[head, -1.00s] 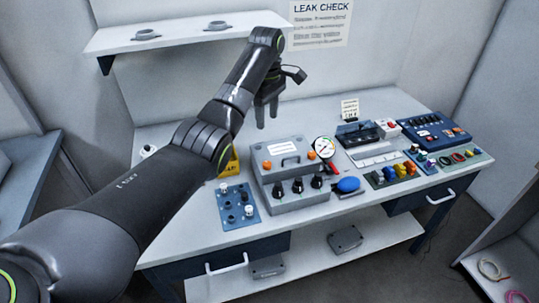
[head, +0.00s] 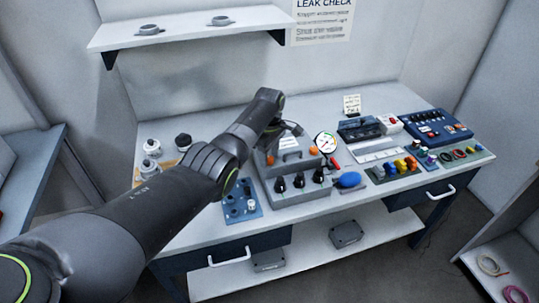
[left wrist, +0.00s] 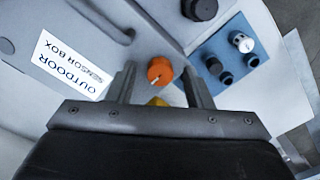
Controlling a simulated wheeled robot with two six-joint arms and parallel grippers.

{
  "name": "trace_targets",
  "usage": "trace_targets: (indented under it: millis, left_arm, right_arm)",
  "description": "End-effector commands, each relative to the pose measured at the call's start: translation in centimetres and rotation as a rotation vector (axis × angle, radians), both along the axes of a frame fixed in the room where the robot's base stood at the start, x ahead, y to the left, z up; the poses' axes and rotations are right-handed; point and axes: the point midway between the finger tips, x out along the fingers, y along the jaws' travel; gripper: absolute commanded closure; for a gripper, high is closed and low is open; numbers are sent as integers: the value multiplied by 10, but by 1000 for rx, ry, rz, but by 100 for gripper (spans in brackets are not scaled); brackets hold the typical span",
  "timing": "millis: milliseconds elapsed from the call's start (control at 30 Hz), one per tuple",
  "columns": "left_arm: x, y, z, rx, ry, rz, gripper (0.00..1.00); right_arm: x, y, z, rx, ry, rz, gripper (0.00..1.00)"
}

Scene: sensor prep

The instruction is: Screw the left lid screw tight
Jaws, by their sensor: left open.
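The grey sensor box (head: 295,197) stands on the bench, its label (left wrist: 73,65) reading "OUTDOOR SENSOR BOX" in the left wrist view. The left lid screw (left wrist: 160,71) is an orange round knob with a light slot mark, near a lid corner. It also shows beside my wrist in the head view (head: 270,160). My left gripper (left wrist: 160,78) is open, with one finger on each side of the screw. I cannot tell whether the fingers touch it. In the head view my arm largely hides this gripper. The right lid screw (head: 314,151) is also orange. My right gripper is not in view.
Black knobs (head: 298,181) line the box front. A blue mat with fittings (head: 240,202) lies to its left. A gauge (head: 326,142) and blue bulb (head: 348,180) stand at its right. White and black parts sit at the back left.

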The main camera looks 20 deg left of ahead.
Motion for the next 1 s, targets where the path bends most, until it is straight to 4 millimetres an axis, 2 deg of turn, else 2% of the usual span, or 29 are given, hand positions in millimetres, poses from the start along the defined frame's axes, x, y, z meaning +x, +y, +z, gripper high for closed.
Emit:
trace_targets:
  millis: [267,600,1000]
  left_arm:
    - [0,0,-1,0,0,0,55]
    - [0,0,0,0,0,0,98]
    - [0,0,1,-1,0,-82,98]
  right_arm:
    - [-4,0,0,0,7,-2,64]
    - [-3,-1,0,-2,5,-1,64]
    - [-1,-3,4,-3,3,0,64]
